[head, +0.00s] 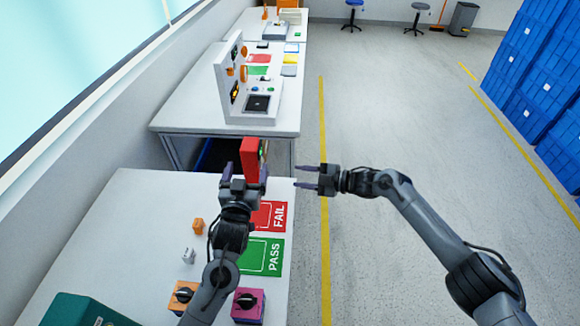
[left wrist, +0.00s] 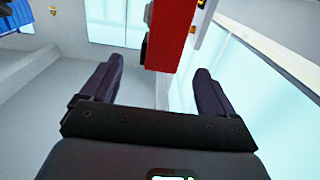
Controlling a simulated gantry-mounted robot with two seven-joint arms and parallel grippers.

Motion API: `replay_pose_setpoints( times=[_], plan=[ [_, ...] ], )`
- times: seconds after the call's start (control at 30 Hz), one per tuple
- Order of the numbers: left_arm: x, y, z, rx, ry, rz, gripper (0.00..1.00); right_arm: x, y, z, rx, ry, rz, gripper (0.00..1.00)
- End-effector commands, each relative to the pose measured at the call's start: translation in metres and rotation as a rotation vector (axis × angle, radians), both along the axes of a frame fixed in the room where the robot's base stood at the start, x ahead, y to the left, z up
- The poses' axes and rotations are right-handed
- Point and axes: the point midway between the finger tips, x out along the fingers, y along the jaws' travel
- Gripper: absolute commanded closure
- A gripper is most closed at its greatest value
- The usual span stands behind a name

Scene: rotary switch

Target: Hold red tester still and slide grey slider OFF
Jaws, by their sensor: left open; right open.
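The red tester (head: 249,156) stands upright at the far end of the near white table, its right face partly seen with a green patch. My left gripper (head: 245,172) is open in front of it, fingers pointing towards it. In the left wrist view the red tester (left wrist: 168,38) shows between and beyond the open fingers (left wrist: 158,68), with a dark part on its left side; I cannot tell whether a finger touches it. The grey slider cannot be made out in either view. My right gripper (head: 300,176) is open and empty, right of the tester, pointing left.
Red FAIL (head: 269,216) and green PASS (head: 260,257) mats lie on the near table (head: 130,225). An orange block (head: 198,225), a small grey part (head: 188,255), orange (head: 184,297) and magenta (head: 248,306) switch boxes and a green case (head: 88,312) are nearer. Floor at right is clear.

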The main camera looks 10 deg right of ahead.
Motion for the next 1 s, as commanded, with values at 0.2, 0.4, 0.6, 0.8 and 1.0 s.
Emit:
replay_pose_setpoints(
  times=[0.2, 0.4, 0.6, 0.8, 1.0],
  plan=[
    [0.016, -0.004, 0.001, 0.001, -0.001, 0.001, 0.12, 0.0, 0.001, 0.001, -0.007, 0.001, 0.008, 0.57],
    [0.044, -0.011, 0.001, 0.001, -0.001, 0.0, 0.12, 0.0, 0.001, 0.001, -0.006, 0.002, 0.007, 0.57],
    [0.071, -0.018, 0.001, 0.001, -0.001, 0.0, 0.12, 0.0, 0.001, 0.0, -0.006, 0.002, 0.007, 0.57],
    [0.09, -0.023, 0.001, 0.0, 0.0, 0.0, 0.12, 0.0, 0.001, 0.001, -0.006, 0.002, 0.007, 0.57],
    [0.1, -0.025, 0.0, 0.0, 0.0, 0.0, 0.12, 0.0, 0.001, 0.001, -0.006, 0.002, 0.007, 0.57]
  ],
)
